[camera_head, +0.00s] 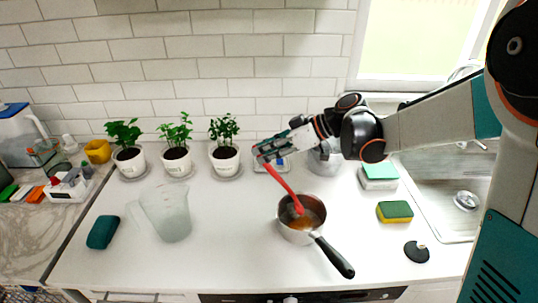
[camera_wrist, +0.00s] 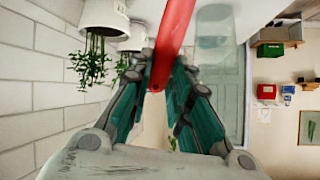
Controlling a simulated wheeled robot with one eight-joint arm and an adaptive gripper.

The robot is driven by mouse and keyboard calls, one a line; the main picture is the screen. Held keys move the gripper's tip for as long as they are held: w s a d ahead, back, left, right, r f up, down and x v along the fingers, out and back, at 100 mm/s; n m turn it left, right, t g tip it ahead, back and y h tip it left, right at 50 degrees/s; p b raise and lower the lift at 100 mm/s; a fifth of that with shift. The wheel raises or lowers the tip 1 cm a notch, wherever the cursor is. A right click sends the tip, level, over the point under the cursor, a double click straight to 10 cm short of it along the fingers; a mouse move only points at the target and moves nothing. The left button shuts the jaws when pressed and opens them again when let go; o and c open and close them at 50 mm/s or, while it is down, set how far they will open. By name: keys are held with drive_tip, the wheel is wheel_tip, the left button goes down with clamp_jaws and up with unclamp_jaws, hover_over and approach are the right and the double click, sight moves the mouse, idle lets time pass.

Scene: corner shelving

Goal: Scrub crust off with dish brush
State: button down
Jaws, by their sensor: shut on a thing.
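My gripper (camera_head: 262,154) is shut on the red handle of the dish brush (camera_head: 282,184), above the counter and left of the saucepan. The brush slants down to the right, with its red head inside the steel saucepan (camera_head: 291,237). An orange-brown crust (camera_head: 303,224) shows on the pan's bottom beside the brush head. I cannot tell whether the bristles touch it. The pan's black handle points toward the front right. In the wrist view the red brush handle (camera_wrist: 173,38) runs between the teal fingers of my gripper (camera_wrist: 160,78); the pan is not visible there.
A clear pitcher (camera_head: 168,214) and a teal sponge (camera_head: 103,232) stand left. Several potted plants (camera_head: 176,165) line the wall. A yellow-green sponge (camera_head: 394,212), a black knob-topped item (camera_head: 416,252) and the sink (camera_head: 440,200) are right. Counter between pitcher and pan is clear.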

drive_tip(key=shift+w, duration=0.1)
wheel_tip(320, 180, up, 7)
drive_tip(key=p, duration=0.5)
idle(0.4)
idle(0.8)
drive_tip(key=s+r+p, duration=0.4)
drive_tip(key=p, duration=0.3)
wheel_tip(320, 180, down, 8)
drive_tip(key=b, duration=0.6)
drive_tip(key=shift+s+d+f+n+b, duration=0.15)
drive_tip(key=shift+s+d+n+b, duration=0.1)
drive_tip(key=shift+n+b, duration=0.1)
drive_tip(key=shift+f+b, duration=0.95)
drive_tip(key=shift+f, duration=0.2)
idle(1.1)
